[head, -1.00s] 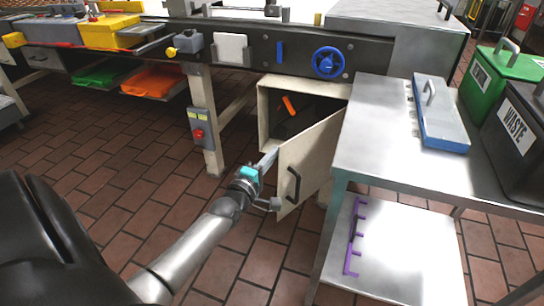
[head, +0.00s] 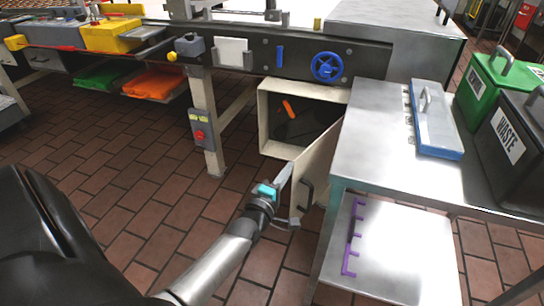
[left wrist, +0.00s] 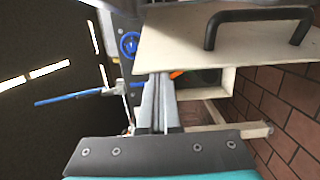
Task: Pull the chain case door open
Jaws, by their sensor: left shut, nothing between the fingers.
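The chain case door (head: 318,168) is a cream panel with a black bar handle (head: 306,195). It stands swung well out from the cream chain case (head: 268,118), whose dark inside shows an orange piece (head: 288,106). My left gripper (head: 284,176) is shut and empty, its fingers at the door's free edge; I cannot tell whether they touch it. In the left wrist view the shut fingers (left wrist: 158,102) point toward the door panel (left wrist: 180,38), with the handle (left wrist: 258,22) at upper right. My right gripper is not in view.
A steel table (head: 385,150) stands close to the right of the door, with a purple toothed piece (head: 352,240) on its lower shelf (head: 400,250). A machine leg with a red-button box (head: 202,130) stands left of the case. The brick floor (head: 130,200) at left is clear.

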